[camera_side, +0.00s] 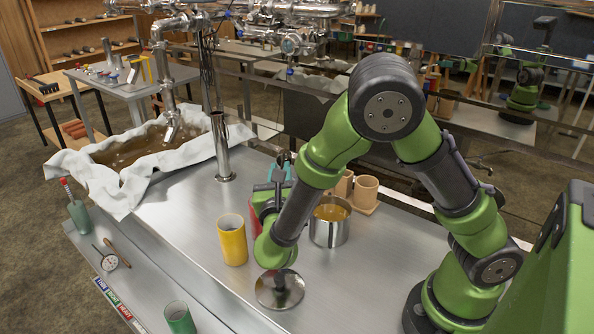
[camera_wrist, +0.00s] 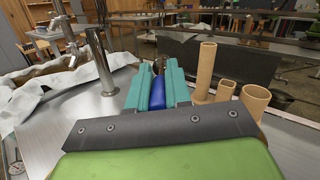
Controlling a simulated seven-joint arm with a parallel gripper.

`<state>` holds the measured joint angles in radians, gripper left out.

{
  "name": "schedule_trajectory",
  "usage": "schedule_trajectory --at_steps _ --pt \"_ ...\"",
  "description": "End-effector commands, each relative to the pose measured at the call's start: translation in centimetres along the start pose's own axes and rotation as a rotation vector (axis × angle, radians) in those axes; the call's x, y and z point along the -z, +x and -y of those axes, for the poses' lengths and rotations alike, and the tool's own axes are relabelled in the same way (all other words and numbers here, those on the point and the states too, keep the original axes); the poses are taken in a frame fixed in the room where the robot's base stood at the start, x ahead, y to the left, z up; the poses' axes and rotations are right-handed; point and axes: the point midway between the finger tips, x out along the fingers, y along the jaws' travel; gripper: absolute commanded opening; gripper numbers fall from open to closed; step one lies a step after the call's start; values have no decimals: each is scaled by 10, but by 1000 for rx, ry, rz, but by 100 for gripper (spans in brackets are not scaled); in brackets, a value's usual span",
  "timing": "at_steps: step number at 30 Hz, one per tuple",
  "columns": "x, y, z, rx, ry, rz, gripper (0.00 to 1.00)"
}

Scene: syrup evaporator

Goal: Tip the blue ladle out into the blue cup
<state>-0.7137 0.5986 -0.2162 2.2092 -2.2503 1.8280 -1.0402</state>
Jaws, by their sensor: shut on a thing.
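My gripper (camera_side: 280,168) has teal fingers and is held above the metal table, left of the steel pot. In the wrist view its fingers (camera_wrist: 158,78) are closed on a blue handle (camera_wrist: 157,94), which I take to be the blue ladle's. A small dark round shape shows just beyond the fingertips; I cannot tell whether it is the ladle's bowl or what it holds. I cannot pick out the blue cup in either view. A yellow cup (camera_side: 232,240) stands upright left of my arm. A red cup is partly hidden behind my arm.
A steel pot (camera_side: 330,226) of amber liquid stands right of my forearm. Wooden cups (camera_side: 365,192) stand behind it. A steel post (camera_side: 221,148) rises at the back left, near a cloth-edged pan (camera_side: 125,150). A lidlike steel disc (camera_side: 280,290) and a green cup (camera_side: 179,318) are in front.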

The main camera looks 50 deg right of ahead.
Motion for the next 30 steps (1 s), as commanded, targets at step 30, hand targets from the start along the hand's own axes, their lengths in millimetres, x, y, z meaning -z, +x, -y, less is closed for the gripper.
schedule_trajectory --at_steps 30 --pt "-13 11 3 -14 5 -133 0"
